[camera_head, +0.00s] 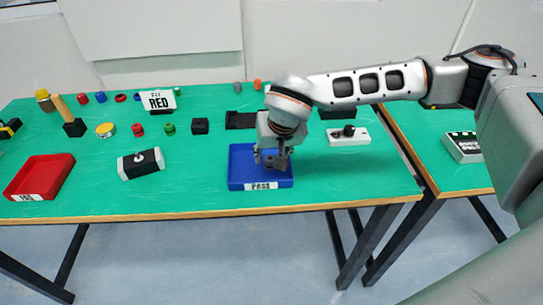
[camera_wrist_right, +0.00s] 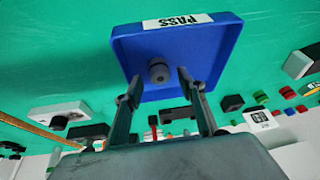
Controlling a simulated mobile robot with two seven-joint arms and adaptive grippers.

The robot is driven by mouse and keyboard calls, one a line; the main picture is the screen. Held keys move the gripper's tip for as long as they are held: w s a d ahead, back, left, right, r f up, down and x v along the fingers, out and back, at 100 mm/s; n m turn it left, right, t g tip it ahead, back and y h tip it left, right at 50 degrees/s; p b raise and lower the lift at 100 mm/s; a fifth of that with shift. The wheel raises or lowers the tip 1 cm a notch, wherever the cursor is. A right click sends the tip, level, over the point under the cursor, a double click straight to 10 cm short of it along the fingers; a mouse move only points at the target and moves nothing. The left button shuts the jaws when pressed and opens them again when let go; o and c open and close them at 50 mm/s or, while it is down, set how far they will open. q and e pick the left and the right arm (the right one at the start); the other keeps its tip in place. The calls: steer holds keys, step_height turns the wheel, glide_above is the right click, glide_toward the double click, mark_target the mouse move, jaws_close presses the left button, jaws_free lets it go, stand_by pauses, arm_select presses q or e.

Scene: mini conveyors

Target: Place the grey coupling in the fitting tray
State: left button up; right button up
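A blue tray (camera_head: 235,170) labelled PASS sits near the front edge of the green table; it also shows in the right wrist view (camera_wrist_right: 215,45). A dark grey round piece, which looks like the grey coupling (camera_wrist_right: 159,70), is over or in this tray. My right gripper (camera_head: 272,162) is low over the tray. In the right wrist view its two fingers (camera_wrist_right: 159,84) are apart, with visible gaps on both sides of the grey piece. Whether the piece rests on the tray floor is hard to tell. My left gripper is not in view.
A red tray (camera_head: 62,162) lies at the left. A black-and-white block (camera_head: 141,163) lies between the trays, and a white block with a black knob (camera_head: 347,137) stands right of the blue one.

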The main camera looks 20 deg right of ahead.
steer(key=v, duration=1.1)
steer(key=shift+f, duration=0.1)
